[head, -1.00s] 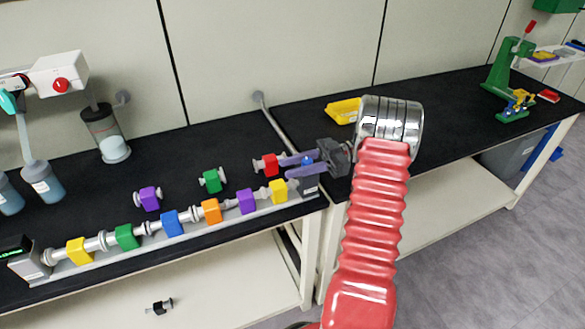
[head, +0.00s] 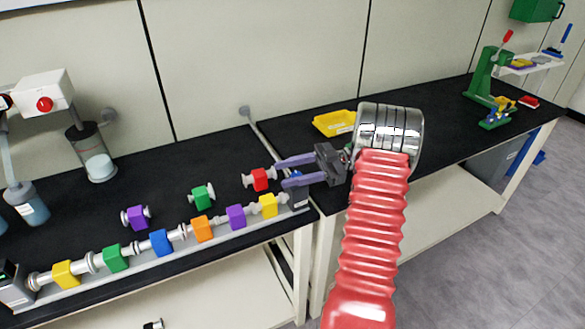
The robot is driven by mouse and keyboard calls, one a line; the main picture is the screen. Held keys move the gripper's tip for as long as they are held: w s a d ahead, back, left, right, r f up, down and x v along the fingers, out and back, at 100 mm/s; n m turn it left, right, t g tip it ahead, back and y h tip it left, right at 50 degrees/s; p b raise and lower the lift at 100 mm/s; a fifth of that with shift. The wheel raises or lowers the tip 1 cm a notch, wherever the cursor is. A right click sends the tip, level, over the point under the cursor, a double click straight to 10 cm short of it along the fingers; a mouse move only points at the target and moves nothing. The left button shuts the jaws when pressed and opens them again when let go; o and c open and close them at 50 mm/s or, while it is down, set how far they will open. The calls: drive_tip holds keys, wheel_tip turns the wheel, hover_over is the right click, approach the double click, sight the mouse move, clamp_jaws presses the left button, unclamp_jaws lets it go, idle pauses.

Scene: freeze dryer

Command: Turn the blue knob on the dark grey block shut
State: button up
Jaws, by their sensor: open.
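The dark grey block (head: 299,199) stands at the right end of the rail, near the bench's front right corner. Its small blue knob (head: 296,175) shows only partly, in the gap between my gripper's fingers. My gripper (head: 280,173) is open, with its two purple-grey fingers pointing left. One finger passes on the far side of the knob and the other on the near side, over the block's top. Whether either finger touches the knob, and how far the knob is turned, I cannot tell.
A row of coloured valves runs along the rail, with a yellow one (head: 269,205) closest to the block. A loose red valve (head: 260,179) lies just left of the fingertips. A yellow tray (head: 335,123) lies behind my arm.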

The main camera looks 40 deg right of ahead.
drive_tip(key=w+a+r+m+t+h, duration=0.1)
drive_tip(key=w+a+r+t+h, duration=0.2)
drive_tip(key=w+r, duration=0.35)
drive_tip(key=w+a+r+m+t+h, duration=0.1)
drive_tip(key=w+a+r+t+h, duration=0.2)
drive_tip(key=w, duration=0.6)
drive_tip(key=w+a+r+m+t+h, duration=0.2)
drive_tip(key=r+m+h, duration=0.1)
drive_tip(key=r+h, duration=0.25)
drive_tip(key=w+a+r+m+t+h, duration=0.1)
drive_tip(key=r+m+h, duration=0.2)
drive_tip(key=r+h, duration=0.3)
drive_tip(key=s+a+f+m+g, duration=0.2)
drive_tip(key=s+a, duration=0.5)
drive_tip(key=s, duration=0.4)
drive_tip(key=s+a+f+m+g+y, duration=0.1)
drive_tip(key=s+a+f+g, duration=0.4)
drive_tip(key=s, duration=0.7)
drive_tip(key=s+a+f+m+g, duration=0.3)
drive_tip(key=s+a, duration=0.6)
drive_tip(key=s, duration=0.3)
wheel_tip(320, 180, down, 3)
drive_tip(key=shift+s+r+m, duration=0.2)
drive_tip(key=shift+m, duration=0.3)
drive_tip(key=shift+c, duration=0.4)
